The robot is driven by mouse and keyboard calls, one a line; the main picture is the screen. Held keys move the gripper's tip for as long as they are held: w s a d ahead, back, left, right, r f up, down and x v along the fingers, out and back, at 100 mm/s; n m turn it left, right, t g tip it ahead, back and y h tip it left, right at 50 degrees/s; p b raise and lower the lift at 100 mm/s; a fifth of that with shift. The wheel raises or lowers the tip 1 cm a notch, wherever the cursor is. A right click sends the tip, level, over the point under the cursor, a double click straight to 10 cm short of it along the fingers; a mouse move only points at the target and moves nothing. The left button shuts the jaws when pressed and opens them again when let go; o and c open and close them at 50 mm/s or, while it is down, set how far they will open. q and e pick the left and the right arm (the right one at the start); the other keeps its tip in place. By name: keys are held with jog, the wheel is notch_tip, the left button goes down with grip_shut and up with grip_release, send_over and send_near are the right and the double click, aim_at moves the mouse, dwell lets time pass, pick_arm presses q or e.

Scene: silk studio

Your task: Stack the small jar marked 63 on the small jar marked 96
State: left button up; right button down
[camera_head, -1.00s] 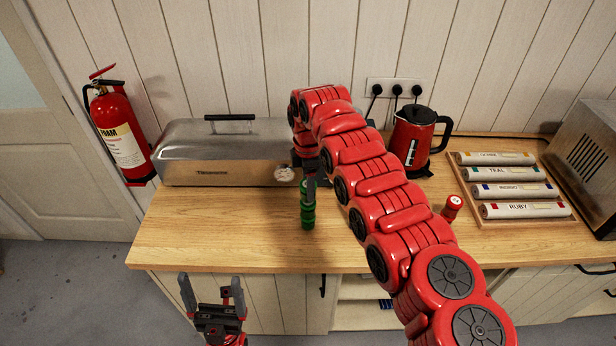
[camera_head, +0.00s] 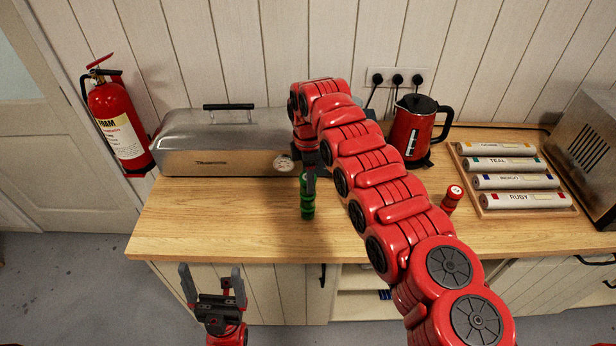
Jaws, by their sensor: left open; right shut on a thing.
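Green small jars stand at the counter's front middle, below my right gripper (camera_head: 310,185). The lower green jar (camera_head: 307,209) is on the wood, and an upper green part (camera_head: 303,181) shows beside the dark fingers. My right gripper points down and is shut on this upper green jar, which is in line over the lower one. I cannot tell whether they touch. A small red jar (camera_head: 450,200) with a white marked lid stands to the right. No numbers are readable. My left gripper (camera_head: 212,275) is open and empty in front of the counter.
A steel bread bin (camera_head: 215,150) stands behind on the left, with a pale round thing (camera_head: 284,162) at its front. A red kettle (camera_head: 411,130), a tray (camera_head: 480,213) of labelled rolls and a steel appliance (camera_head: 592,150) are on the right. The counter's front left is clear.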

jog(key=shift+c, duration=0.8)
grip_release()
jog(key=shift+r, duration=0.2)
notch_tip(320, 180, up, 5)
jog(key=shift+a+r+b, duration=0.1)
jog(key=shift+a+b, duration=0.05)
jog(key=shift+b, duration=1.05)
notch_tip(320, 180, up, 12)
jog(key=p, duration=1)
jog(key=shift+p, duration=0.4)
jog(key=shift+f, duration=0.2)
